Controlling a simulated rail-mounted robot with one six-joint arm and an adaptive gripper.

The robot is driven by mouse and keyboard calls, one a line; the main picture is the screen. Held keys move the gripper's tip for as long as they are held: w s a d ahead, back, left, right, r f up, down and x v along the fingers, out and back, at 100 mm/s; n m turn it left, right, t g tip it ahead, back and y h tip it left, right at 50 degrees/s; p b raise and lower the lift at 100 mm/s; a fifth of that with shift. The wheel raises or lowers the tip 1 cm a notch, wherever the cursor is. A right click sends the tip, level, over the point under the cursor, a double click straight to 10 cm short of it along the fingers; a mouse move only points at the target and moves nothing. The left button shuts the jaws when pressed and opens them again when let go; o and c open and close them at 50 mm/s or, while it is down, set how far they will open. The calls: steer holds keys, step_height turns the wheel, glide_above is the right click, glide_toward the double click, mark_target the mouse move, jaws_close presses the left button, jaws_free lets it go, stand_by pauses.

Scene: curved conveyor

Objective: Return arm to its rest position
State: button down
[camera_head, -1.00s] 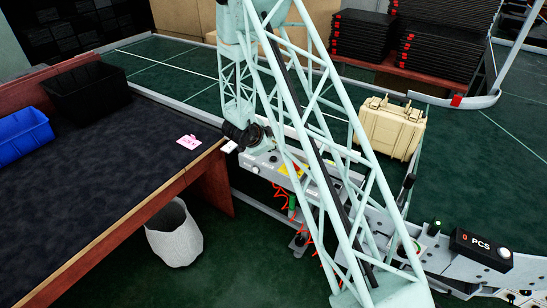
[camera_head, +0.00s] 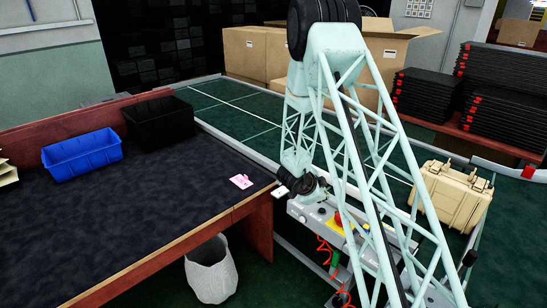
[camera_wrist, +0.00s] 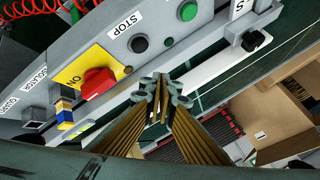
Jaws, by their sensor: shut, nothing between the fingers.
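My gripper (camera_wrist: 164,92) shows in the wrist view with its fingertips together and nothing between them. Its brown, layered fingers come up from below, in front of a grey control panel (camera_wrist: 150,68). In the head view my pale green lattice arm folds down from a high black joint, and its wrist end hangs beside the right edge of the dark-topped table. The fingers themselves are too small or hidden to make out there.
The panel carries a red knob (camera_wrist: 98,82), a black STOP button (camera_wrist: 138,44) and a green button (camera_wrist: 187,11). A blue bin (camera_head: 83,153), black bin (camera_head: 160,122) and pink note (camera_head: 241,181) lie on the table (camera_head: 130,225). A beige case (camera_head: 452,195) stands right.

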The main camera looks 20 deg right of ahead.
steer(key=a+r+n+t+y, duration=0.1)
steer(key=a+r+n+y, duration=0.1)
steer(key=a+r, duration=0.55)
steer(key=a+r+n+t+y, duration=0.15)
steer(key=a+r, duration=0.25)
steer(key=r, duration=0.6)
steer(key=s+a+r+n+y, duration=0.25)
steer(key=s+a+r, duration=0.35)
steer(key=r, duration=0.3)
steer(key=s+a+r+n+y, duration=0.2)
steer(key=s+a+r+n, duration=0.2)
steer(key=s+a+r, duration=0.3)
steer(key=s+a+r+n+g, duration=0.1)
steer(key=s+a+r+n, duration=0.15)
steer(key=s+r, duration=0.6)
steer(key=s+d+r+n+g, duration=0.1)
steer(key=s+n, duration=0.2)
steer(key=s, duration=1.4)
steer(key=s+d+r+n+g, duration=0.1)
steer(key=s+n, duration=0.3)
steer(key=s, duration=1.4)
steer(key=shift+s+d+r+g, duration=0.15)
steer(key=shift+d+r+g, duration=0.05)
steer(key=shift+d+g, duration=0.2)
steer(key=shift+n, duration=0.25)
